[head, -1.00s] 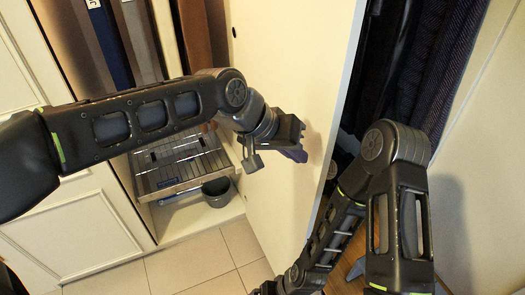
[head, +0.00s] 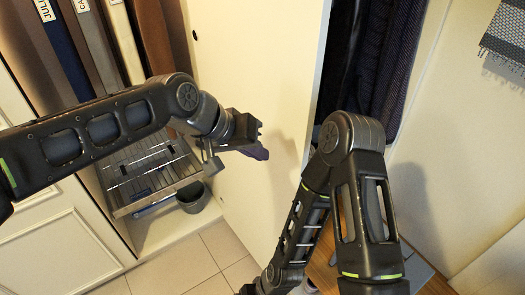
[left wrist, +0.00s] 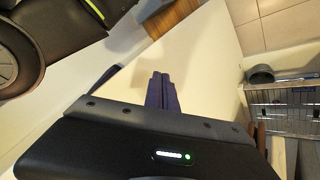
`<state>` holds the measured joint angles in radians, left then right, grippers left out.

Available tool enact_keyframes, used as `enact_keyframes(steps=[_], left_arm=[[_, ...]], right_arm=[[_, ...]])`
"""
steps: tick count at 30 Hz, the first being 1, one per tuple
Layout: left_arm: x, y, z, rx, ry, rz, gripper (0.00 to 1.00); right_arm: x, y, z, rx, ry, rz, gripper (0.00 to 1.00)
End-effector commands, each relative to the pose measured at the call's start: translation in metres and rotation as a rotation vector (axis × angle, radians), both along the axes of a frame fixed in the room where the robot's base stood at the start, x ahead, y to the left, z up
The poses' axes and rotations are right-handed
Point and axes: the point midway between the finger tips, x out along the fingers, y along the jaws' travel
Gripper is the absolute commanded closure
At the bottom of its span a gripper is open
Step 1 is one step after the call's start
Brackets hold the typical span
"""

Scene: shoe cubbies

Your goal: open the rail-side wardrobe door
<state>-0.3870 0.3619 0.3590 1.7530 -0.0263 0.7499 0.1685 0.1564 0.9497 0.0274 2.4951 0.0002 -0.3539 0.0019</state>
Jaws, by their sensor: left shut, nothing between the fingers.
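The wardrobe door (head: 250,70) is a tall cream panel in the middle of the head view, standing open. Its grey free edge (head: 318,80) faces right, and dark garments (head: 385,70) hang in the opening beyond it. My left gripper (head: 262,153) is in front of the door's face, left of that edge, with its purple fingers shut and empty. I cannot tell whether it touches the panel. In the left wrist view the shut fingers (left wrist: 161,92) show against the pale panel (left wrist: 205,70). My right arm reaches down past the door's edge; its gripper is not clearly visible at the bottom.
Left of the door is a cubby with a wire rack (head: 150,175), a grey pot (head: 192,196) and upright binders (head: 60,40) above. Tiled floor (head: 190,265) lies below. A cream wall (head: 455,170) with a patterned cloth (head: 505,40) is at right.

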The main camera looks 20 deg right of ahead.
Motion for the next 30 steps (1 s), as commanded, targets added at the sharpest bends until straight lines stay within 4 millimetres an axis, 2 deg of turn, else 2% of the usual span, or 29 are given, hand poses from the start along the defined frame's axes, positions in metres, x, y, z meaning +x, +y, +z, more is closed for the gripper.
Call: enact_keyframes(steps=[1, 9, 13, 18, 30], left_arm=[[-0.005, 0.003, 0.01, -0.004, -0.007, -0.001, 1.0], [-0.033, 0.023, 0.055, -0.004, -0.006, 0.001, 1.0], [-0.043, 0.029, 0.071, -0.004, -0.005, 0.001, 1.0], [-0.048, 0.033, 0.079, -0.002, -0.003, -0.001, 1.0], [-0.048, 0.033, 0.079, -0.002, -0.002, -0.001, 1.0]], right_arm=[[0.0, 0.0, -0.004, 0.0, 0.0, 0.0, 0.0], [0.002, 0.0, -0.012, 0.001, -0.004, -0.001, 0.0], [0.001, 0.0, -0.014, 0.001, -0.005, 0.0, 0.0], [0.001, 0.0, -0.015, 0.001, -0.004, -0.001, 0.0], [0.001, 0.0, -0.014, 0.001, -0.004, -0.001, 0.0]])
